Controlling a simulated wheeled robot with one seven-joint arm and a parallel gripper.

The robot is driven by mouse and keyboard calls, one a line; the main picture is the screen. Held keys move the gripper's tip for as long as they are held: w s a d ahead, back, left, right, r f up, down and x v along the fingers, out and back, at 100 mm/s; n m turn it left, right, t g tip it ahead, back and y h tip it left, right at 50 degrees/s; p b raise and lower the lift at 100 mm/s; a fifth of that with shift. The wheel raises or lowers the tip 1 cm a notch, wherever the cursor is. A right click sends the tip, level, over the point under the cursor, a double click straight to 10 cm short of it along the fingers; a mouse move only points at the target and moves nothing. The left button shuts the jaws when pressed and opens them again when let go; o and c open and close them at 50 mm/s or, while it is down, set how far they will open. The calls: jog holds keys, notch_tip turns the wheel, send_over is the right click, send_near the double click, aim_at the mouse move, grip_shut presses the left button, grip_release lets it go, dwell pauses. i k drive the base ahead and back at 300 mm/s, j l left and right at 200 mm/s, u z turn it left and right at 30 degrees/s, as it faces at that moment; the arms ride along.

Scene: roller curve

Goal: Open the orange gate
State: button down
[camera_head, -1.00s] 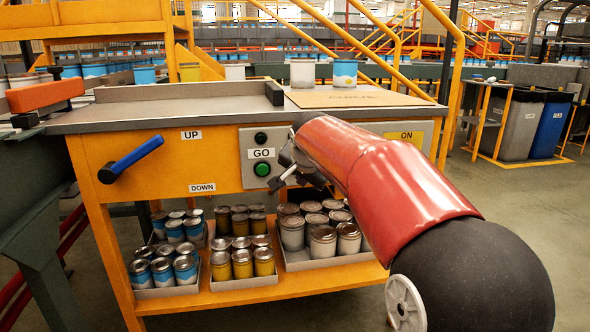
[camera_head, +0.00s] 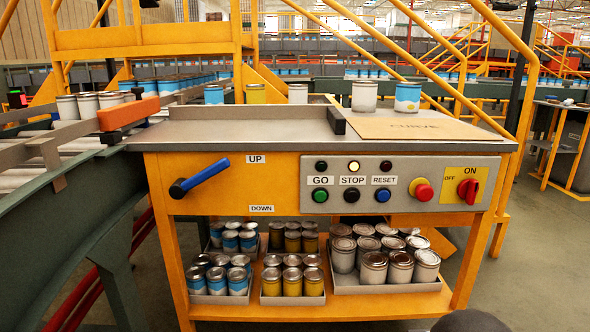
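The orange gate (camera_head: 128,112) is a bar lying across the end of the roller conveyor (camera_head: 70,150) at the left, beside the table's left edge. Several cans (camera_head: 88,105) stand on the conveyor behind it. A lever with a blue handle (camera_head: 205,172) sits on the table's orange front between the labels UP and DOWN, its handle slanting up to the right. My gripper is out of view. Only a dark rounded part, probably of my arm, shows at the bottom edge right of the middle.
The control panel (camera_head: 400,184) has GO, STOP and RESET buttons and a red ON/OFF switch. The lamp above STOP is lit. A cardboard sheet (camera_head: 425,126) marked CURVE lies on the table (camera_head: 240,133). Trays of cans (camera_head: 390,285) fill the shelf below.

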aim_at(111, 119)
jog(key=i+j+u, duration=0.5)
jog(key=j+u, duration=0.15)
jog(key=i+j+u, duration=0.35)
